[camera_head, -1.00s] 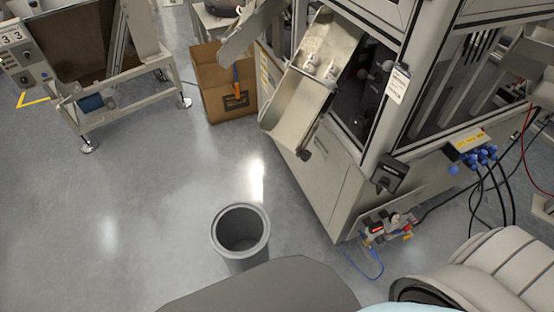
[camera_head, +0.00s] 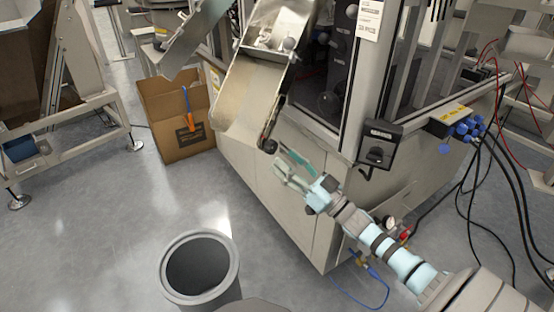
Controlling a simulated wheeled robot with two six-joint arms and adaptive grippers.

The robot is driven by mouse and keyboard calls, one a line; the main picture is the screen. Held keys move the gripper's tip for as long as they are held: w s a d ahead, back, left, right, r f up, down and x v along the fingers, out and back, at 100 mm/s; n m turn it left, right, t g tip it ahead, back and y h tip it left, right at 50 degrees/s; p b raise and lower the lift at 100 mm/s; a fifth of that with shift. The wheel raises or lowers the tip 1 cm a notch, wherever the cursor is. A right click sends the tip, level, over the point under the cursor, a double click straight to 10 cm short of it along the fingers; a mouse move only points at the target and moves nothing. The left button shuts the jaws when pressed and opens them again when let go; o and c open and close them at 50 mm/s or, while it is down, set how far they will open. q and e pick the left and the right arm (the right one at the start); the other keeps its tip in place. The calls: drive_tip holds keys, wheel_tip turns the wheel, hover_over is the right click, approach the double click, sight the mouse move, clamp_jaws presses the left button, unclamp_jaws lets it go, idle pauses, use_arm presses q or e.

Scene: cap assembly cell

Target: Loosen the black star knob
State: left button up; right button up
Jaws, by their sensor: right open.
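The black star knob (camera_head: 269,146) sits at the lower right corner of the metal chute (camera_head: 241,95), on the side of the machine. My right gripper (camera_head: 281,163) reaches in from the lower right on its pale blue and grey arm. Its fingers are apart and empty, pointing up and left, just below and right of the knob in the picture. I cannot tell the gap in depth, but no grip on the knob shows. My left gripper is not in view.
A cardboard box (camera_head: 177,122) with an orange-handled tool stands left of the chute. A grey bin (camera_head: 199,268) stands on the floor in front. A black switch box (camera_head: 379,146) and blue plugs with cables are on the machine to the right.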

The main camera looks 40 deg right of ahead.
sight(275, 149)
drive_tip(key=x, duration=0.4)
drive_tip(key=shift+w+b, duration=0.2)
drive_tip(key=shift+b, duration=0.15)
drive_tip(key=c, duration=1.1)
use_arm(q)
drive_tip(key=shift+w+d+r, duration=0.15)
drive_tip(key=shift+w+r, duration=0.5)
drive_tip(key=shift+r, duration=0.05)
use_arm(e)
drive_tip(key=shift+c, duration=0.2)
